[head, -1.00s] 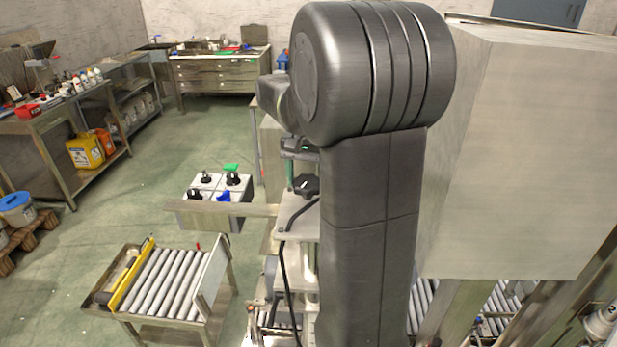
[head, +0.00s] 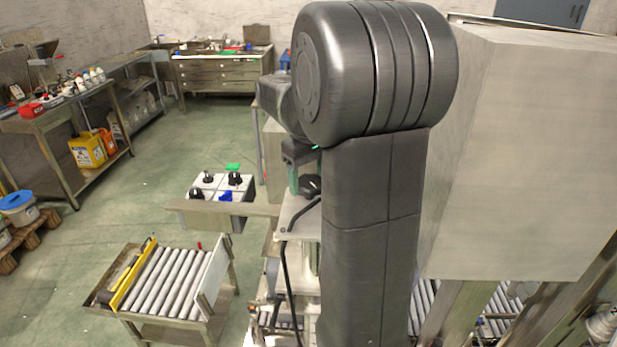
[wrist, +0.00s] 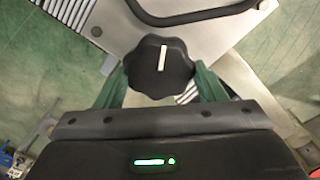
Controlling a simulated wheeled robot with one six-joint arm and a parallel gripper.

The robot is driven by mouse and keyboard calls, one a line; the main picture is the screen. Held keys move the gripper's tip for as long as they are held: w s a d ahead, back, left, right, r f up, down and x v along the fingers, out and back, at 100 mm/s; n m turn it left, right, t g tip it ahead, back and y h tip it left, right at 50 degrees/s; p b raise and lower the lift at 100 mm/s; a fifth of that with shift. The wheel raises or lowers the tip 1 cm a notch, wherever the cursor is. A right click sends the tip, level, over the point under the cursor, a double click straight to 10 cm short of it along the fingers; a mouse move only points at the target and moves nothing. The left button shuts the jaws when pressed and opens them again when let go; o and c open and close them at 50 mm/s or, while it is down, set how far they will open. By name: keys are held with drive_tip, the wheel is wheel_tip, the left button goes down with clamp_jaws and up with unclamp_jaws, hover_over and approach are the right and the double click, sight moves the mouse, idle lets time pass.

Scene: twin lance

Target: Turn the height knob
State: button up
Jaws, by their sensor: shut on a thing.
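The height knob (wrist: 158,64) is a black lobed hand knob with a white pointer mark, seen in the wrist view at the upper middle. In the head view the knob (head: 309,186) shows as a dark shape on top of a metal plate, partly hidden by my arm. My gripper (wrist: 160,82) has its green fingers on either side of the knob and is shut on it. The white mark points nearly straight up in the wrist view, leaning slightly right.
A black bent handle (wrist: 195,14) lies on the metal plate (wrist: 240,28) beyond the knob. A control box (head: 218,186) with several switches stands to the left. A roller table (head: 165,285) stands at the lower left. A large metal housing (head: 530,150) is at the right.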

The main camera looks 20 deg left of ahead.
drive_tip(key=n, duration=0.7)
drive_tip(key=shift+s+r, duration=0.1)
drive_tip(key=shift+s, duration=0.05)
drive_tip(key=n, duration=0.4)
drive_tip(key=shift+s, duration=0.1)
drive_tip(key=n, duration=0.3)
drive_tip(key=shift+n, duration=0.3)
drive_tip(key=n, duration=0.6)
drive_tip(key=shift+s+d, duration=0.1)
drive_tip(key=shift+d, duration=0.05)
drive_tip(key=n, duration=0.6)
drive_tip(key=shift+d+n, duration=0.1)
drive_tip(key=shift+n, duration=0.2)
drive_tip(key=o, duration=1)
